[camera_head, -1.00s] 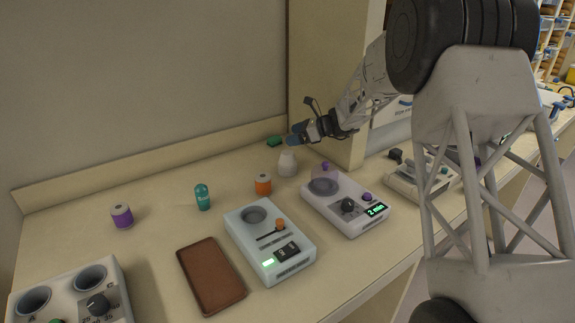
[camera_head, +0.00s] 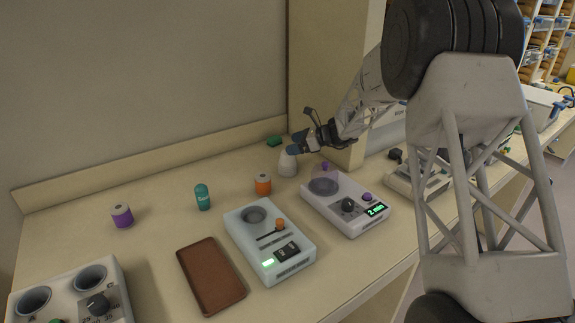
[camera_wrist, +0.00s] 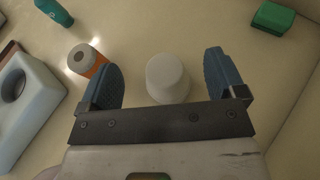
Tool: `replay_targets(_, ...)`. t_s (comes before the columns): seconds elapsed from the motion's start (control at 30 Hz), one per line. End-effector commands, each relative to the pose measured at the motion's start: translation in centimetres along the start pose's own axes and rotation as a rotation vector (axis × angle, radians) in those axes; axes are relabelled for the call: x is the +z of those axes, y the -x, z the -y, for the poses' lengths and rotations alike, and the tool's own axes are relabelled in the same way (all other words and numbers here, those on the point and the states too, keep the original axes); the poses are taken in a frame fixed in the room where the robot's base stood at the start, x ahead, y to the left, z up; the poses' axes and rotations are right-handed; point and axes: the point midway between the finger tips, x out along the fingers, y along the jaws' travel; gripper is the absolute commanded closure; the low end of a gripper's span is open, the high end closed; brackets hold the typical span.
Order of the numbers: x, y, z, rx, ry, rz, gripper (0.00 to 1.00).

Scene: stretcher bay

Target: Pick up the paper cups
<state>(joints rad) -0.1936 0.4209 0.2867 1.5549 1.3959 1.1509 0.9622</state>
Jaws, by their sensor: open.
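A white paper cup (camera_head: 287,165) stands upside down on the counter near the wall corner. In the wrist view the white cup (camera_wrist: 167,78) sits between the two blue fingertips, with a gap on each side. My gripper (camera_head: 297,145) is above and beside it in the head view, and in the wrist view my gripper (camera_wrist: 163,82) is open and empty. I see only one cup of this kind.
An orange spool-like jar (camera_head: 263,184) stands close left of the cup, near a finger. A device with a clear dome (camera_head: 345,203) is at right. A green block (camera_head: 274,141) lies behind. A teal bottle (camera_head: 202,197), a purple jar (camera_head: 122,215) and a brown tray (camera_head: 211,276) are left.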

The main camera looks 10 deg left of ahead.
Motion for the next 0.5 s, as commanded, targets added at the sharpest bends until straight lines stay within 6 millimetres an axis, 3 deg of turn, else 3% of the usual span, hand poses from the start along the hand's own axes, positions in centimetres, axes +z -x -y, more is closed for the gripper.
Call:
replay_targets(0.33,-3.2,-1.3,0.0,0.002,-0.003,-0.001,0.11)
replay_targets(0.5,-3.2,-3.3,0.0,0.001,-0.001,0.000,0.11)
